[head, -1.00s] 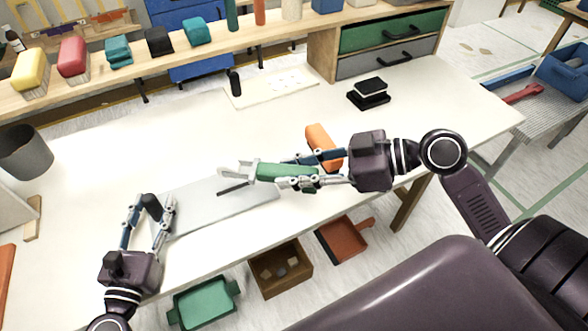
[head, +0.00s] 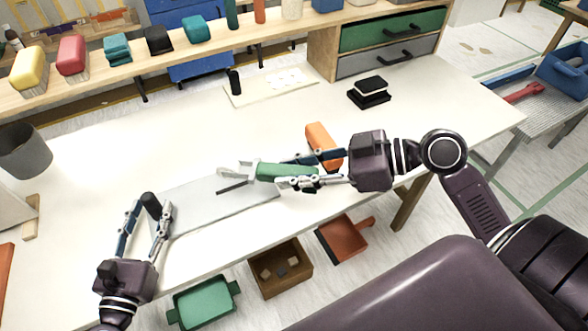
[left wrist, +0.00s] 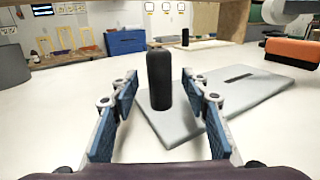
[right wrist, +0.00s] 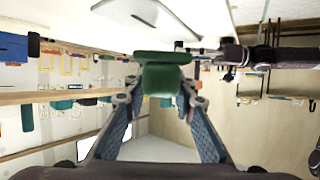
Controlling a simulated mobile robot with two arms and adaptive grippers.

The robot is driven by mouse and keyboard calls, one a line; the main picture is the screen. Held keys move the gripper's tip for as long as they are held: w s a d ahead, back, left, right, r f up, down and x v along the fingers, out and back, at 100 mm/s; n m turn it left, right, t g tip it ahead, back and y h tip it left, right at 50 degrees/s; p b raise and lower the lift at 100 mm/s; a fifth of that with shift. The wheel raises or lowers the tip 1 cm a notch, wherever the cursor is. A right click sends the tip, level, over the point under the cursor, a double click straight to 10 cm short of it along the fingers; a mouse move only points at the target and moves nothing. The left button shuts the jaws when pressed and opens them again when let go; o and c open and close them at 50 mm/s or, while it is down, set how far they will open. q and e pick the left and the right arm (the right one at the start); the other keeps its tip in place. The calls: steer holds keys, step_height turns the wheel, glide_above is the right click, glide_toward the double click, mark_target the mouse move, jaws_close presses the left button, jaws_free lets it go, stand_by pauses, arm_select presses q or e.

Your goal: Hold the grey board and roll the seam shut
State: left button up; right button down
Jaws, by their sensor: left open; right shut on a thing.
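The grey board (head: 205,207) lies flat on the white table, with a short dark seam line (head: 232,188) on it. An upright black post (head: 150,203) stands at its left end. My left gripper (head: 152,210) is open, with its fingers on either side of the post; the left wrist view shows the post (left wrist: 160,80) between the fingertips with gaps on both sides. My right gripper (head: 300,172) is shut on the green handle (head: 270,171) of a roller. The roller's metal end (head: 238,172) is over the board's right part; contact cannot be told. The handle also shows in the right wrist view (right wrist: 160,78).
An orange block (head: 322,143) stands just behind my right gripper. A black stamp-like pad (head: 369,92) and a pale sheet (head: 272,85) lie farther back. A grey bin (head: 24,150) stands at left. Bins sit below the front edge.

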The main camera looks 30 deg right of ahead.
arm_select(q)
steer(key=shift+p+x, duration=0.3)
steer(key=shift+x, duration=0.6)
jaws_close()
steer(key=shift+f, duration=0.1)
stand_by(0.6)
